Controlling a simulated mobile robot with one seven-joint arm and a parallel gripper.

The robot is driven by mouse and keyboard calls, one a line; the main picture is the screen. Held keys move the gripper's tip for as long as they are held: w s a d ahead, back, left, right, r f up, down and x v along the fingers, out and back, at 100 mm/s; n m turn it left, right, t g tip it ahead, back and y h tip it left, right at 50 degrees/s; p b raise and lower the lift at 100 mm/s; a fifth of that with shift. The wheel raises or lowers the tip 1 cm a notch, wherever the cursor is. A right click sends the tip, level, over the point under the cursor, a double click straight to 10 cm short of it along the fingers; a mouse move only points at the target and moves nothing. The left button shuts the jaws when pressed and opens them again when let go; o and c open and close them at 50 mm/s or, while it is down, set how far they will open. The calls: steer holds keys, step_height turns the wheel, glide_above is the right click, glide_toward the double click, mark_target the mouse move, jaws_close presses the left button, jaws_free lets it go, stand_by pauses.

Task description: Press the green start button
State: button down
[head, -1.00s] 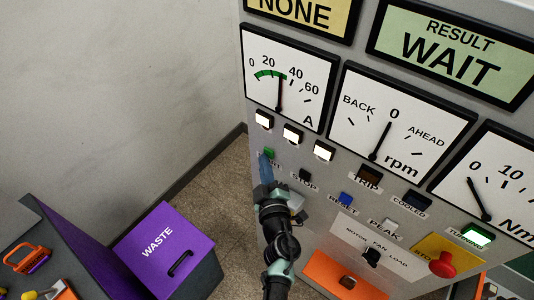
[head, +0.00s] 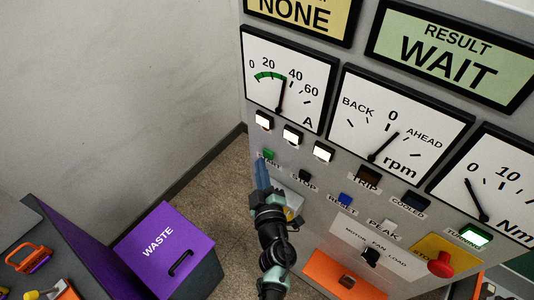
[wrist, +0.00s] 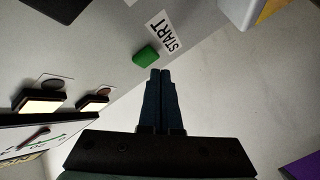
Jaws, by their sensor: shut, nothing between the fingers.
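The green start button (head: 268,154) is on the grey panel, below the row of lit white lamps, with its START label partly showing beneath it. In the wrist view the green button (wrist: 145,55) stands out from the panel beside its START label (wrist: 165,32). My gripper (head: 262,168) is shut and empty, just below the button in the head view. In the wrist view the closed fingertips (wrist: 160,72) are close to the button's side and look apart from it; the depth gap is hard to judge.
A red stop knob (head: 441,264) sits on a yellow plate lower right. The green TURNING lamp (head: 476,236) is lit. A purple WASTE bin (head: 160,240) stands left.

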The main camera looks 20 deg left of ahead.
steer(key=s, duration=0.1)
steer(key=s+a, duration=0.1)
steer(key=s, duration=0.1)
steer(key=s+p, duration=0.1)
steer(key=shift+s+a, duration=0.35)
steer(key=shift+a, duration=0.05)
stand_by(0.8)
